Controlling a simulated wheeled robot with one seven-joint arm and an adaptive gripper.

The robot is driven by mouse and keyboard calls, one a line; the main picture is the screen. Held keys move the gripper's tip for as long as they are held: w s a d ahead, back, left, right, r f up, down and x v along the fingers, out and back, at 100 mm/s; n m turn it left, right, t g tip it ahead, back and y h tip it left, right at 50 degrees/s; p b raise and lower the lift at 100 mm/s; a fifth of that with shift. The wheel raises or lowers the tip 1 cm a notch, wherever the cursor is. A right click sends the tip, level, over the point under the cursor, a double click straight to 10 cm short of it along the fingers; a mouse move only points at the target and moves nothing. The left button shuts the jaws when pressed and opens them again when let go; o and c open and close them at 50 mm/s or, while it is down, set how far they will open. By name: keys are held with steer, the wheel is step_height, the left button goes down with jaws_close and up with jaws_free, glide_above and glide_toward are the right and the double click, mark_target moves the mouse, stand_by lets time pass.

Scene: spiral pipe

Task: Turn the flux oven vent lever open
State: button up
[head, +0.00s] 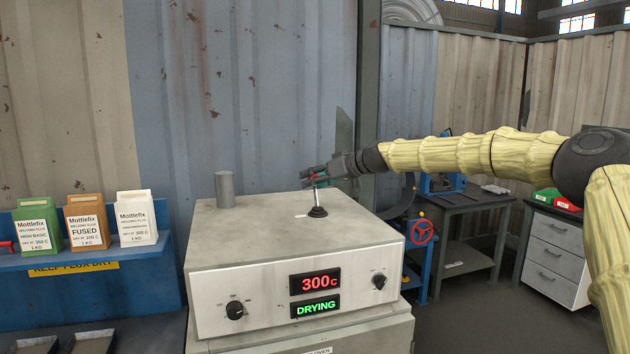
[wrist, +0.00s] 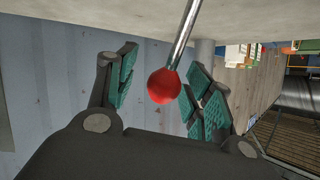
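The flux oven (head: 240,290) is a grey box with a red "300c" display and a green "DRYING" display. The vent lever (head: 316,198) stands on its top, with a dark round base, a thin metal shaft and a red ball knob (wrist: 164,86). My gripper (head: 309,178) reaches in from the right at knob height, above the oven top. In the wrist view its teal-padded fingers are open, with the knob between them, clear of the left pads and close to the right ones. Contact on the right cannot be told. The fingers partly hide the knob in the head view.
A grey vent pipe (head: 224,190) stands at the oven top's back left. Flux boxes (head: 137,219) sit on a blue shelf (head: 90,285) to the left. A red handwheel (head: 422,231), a workbench (head: 470,203) and a drawer cabinet (head: 555,257) are at right.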

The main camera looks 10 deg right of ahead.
steer(key=shift+s+r, duration=0.15)
steer(key=v, duration=1.1)
steer(key=shift+d, duration=0.35)
steer(key=shift+s, duration=0.2)
